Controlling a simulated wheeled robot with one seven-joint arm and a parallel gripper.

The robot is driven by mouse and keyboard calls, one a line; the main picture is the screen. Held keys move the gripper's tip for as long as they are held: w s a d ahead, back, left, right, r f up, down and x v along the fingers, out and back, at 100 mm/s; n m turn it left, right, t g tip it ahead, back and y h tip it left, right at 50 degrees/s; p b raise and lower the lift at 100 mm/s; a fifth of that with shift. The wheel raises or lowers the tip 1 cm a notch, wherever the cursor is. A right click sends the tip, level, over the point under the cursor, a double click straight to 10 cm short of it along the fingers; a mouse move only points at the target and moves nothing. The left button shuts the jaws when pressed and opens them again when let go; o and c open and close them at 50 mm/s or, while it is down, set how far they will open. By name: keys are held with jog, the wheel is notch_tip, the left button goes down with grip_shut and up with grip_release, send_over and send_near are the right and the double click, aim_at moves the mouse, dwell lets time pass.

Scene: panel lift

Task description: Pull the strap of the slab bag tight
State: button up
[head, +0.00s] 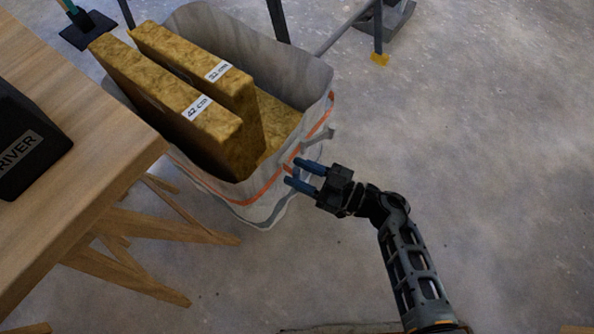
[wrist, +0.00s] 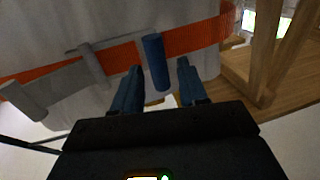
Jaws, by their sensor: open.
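The slab bag (head: 325,105) is an open, pale sack with an orange band, standing on the floor beside the table. Two yellowish slabs stand tilted in it, labelled 42 cm (head: 165,100) and 32 cm (head: 235,85). My gripper (head: 292,171) is at the bag's near right side, with blue fingers pointing at its wall. In the wrist view, my gripper is open, and a short blue piece (wrist: 155,62) shows between and beyond the fingertips, against the bag wall. I cannot tell whether it belongs to the strap. Grey strap-like pieces (wrist: 93,65) cross the orange band.
A wooden table (head: 90,170) with slanted legs stands at left, close to the bag, with a black case (head: 30,150) marked "RIVER" on it. Dark metal legs (head: 378,35) stand behind the bag. The concrete floor (head: 480,150) at right is clear.

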jog(key=shift+w+a, duration=0.25)
jog(key=shift+a, duration=0.3)
grip_shut()
